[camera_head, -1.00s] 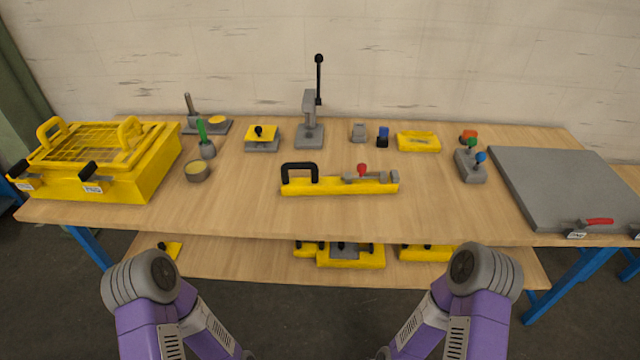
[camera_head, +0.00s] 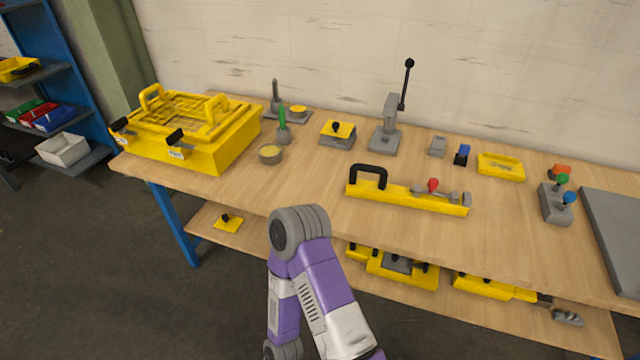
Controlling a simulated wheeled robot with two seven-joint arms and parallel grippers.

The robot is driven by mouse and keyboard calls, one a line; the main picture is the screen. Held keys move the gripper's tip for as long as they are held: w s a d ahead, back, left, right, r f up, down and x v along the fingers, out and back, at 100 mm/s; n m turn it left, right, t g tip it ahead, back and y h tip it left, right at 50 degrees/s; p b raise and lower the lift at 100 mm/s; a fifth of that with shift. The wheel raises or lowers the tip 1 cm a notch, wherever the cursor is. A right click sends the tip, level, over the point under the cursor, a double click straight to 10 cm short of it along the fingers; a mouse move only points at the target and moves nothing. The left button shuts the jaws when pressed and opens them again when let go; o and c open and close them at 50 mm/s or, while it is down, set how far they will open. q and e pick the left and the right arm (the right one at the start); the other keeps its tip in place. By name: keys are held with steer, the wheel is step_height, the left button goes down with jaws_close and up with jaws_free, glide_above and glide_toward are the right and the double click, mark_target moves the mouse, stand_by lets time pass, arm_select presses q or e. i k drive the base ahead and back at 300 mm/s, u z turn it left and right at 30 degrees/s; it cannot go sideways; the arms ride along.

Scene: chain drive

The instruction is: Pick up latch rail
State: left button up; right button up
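The latch rail appears to be the long yellow bar (camera_head: 408,198) lying on the workbench near its front edge. It has a black arched handle (camera_head: 368,170) at its left end, and a red knob (camera_head: 433,185) and grey latch parts toward its right end. Nothing touches it. My purple and grey arm shows at the bottom middle, in front of the bench and below the bar. Neither of my grippers is in view.
A yellow basket fixture (camera_head: 220,150) stands at the bench's left end. A grey lever press (camera_head: 385,138) stands behind the bar. A grey block with coloured knobs (camera_head: 555,205) and a grey plate (camera_head: 615,230) are at right. The bench's lower shelf (camera_head: 270,240) holds yellow parts.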

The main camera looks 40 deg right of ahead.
mark_target(381, 191)
steer(key=u, duration=1.6)
steer(key=k, duration=2.45)
steer(key=z, duration=0.6)
